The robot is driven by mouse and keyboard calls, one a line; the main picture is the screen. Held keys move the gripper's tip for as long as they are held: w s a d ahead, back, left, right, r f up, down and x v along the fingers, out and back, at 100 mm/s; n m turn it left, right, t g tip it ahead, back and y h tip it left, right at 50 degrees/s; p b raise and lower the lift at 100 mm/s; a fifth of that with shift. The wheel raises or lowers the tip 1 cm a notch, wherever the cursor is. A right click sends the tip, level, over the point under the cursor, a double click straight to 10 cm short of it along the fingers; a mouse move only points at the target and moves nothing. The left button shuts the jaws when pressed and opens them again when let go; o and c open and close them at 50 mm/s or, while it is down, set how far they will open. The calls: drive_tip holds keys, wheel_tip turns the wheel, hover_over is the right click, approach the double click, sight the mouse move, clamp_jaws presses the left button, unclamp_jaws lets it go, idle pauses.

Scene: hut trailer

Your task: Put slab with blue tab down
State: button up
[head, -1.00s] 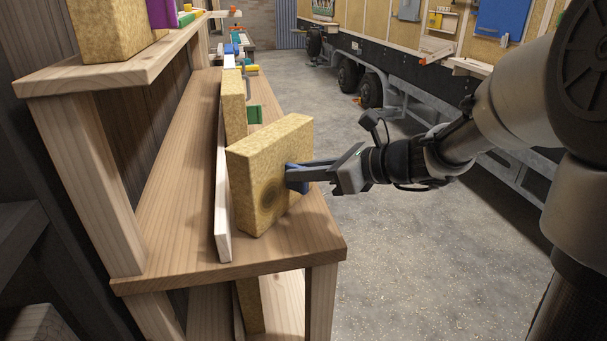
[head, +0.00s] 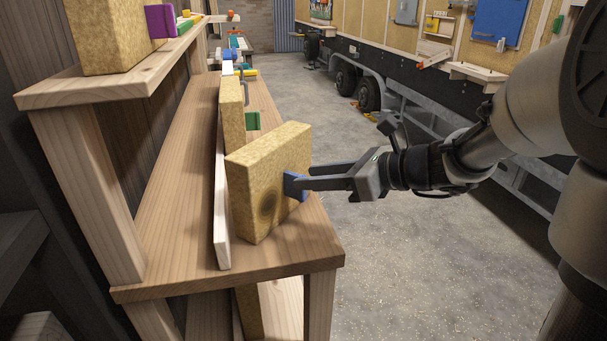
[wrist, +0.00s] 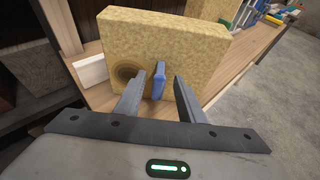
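The tan speckled slab (head: 262,178) stands on edge on the wooden shelf (head: 300,250), near its front end. It has a dark round mark low on its face, and it also shows in the wrist view (wrist: 195,40). The blue tab (wrist: 158,82) sticks out of the slab's face toward my gripper and also shows in the head view (head: 294,186). My gripper (wrist: 158,88) is open, with one finger on each side of the tab and gaps beside it. The fingertips are close to the tab's outer end. The slab's bottom edge is partly hidden in the wrist view.
A pale upright board (head: 222,200) runs along the shelf just left of the slab. Another tan slab (head: 232,110) and a green piece (head: 253,121) stand farther back. An upper shelf (head: 110,83) overhangs at left. The floor (head: 420,260) to the right is clear.

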drive_tip(key=p+v, duration=0.1)
drive_tip(key=v, duration=0.7)
drive_tip(key=shift+d+p, duration=0.2)
drive_tip(key=shift+p, duration=0.2)
drive_tip(key=shift+s+r, duration=0.1)
drive_tip(key=shift+s, duration=0.05)
